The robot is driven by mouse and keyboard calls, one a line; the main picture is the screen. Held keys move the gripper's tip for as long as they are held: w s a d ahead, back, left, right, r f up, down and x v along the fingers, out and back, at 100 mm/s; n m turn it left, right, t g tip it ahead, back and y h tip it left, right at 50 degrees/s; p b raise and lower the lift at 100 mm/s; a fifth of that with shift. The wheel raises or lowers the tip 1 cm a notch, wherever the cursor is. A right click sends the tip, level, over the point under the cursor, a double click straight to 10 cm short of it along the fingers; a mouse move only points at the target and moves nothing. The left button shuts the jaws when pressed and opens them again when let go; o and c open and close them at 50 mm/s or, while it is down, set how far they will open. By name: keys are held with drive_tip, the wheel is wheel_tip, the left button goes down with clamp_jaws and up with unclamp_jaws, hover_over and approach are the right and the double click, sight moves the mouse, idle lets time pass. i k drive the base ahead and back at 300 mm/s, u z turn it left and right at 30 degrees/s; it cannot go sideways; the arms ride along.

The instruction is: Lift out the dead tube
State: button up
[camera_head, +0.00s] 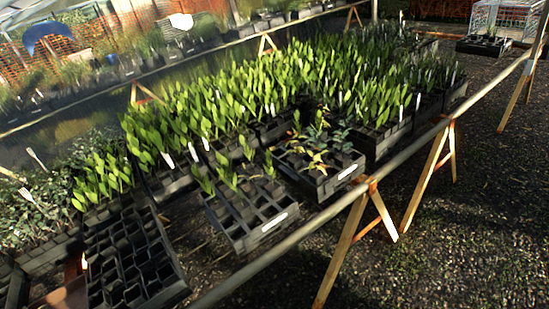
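A black tray (243,238) of square tubes stands near the middle of the bench. It has a few green shoots at its back, a low brownish clump (273,187) at its right and several cells that look empty or bare. The tray beside it on the right (322,190) holds dark-leaved plants and one plant with yellow and reddish leaves (317,160). I cannot tell for certain which tube is the dead one. My gripper is not in view.
A black tray (130,255) of seemingly empty cells lies at lower left. Dense green seedlings (225,100) with white labels fill trays behind. A long rail (300,232) on wooden trestles (345,245) runs along the front. Gravel ground (460,230) is open at right; a wire crate (505,18) stands far right.

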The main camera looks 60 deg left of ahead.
sight(249, 189)
drive_tip(key=u, duration=0.4)
drive_tip(key=i, duration=1.15)
drive_tip(key=u, duration=1.1)
drive_tip(key=i, duration=0.6)
drive_tip(key=u, duration=0.25)
drive_tip(key=k, duration=0.9)
drive_tip(key=u, duration=0.2)
drive_tip(key=i, duration=0.9)
drive_tip(key=z, duration=0.1)
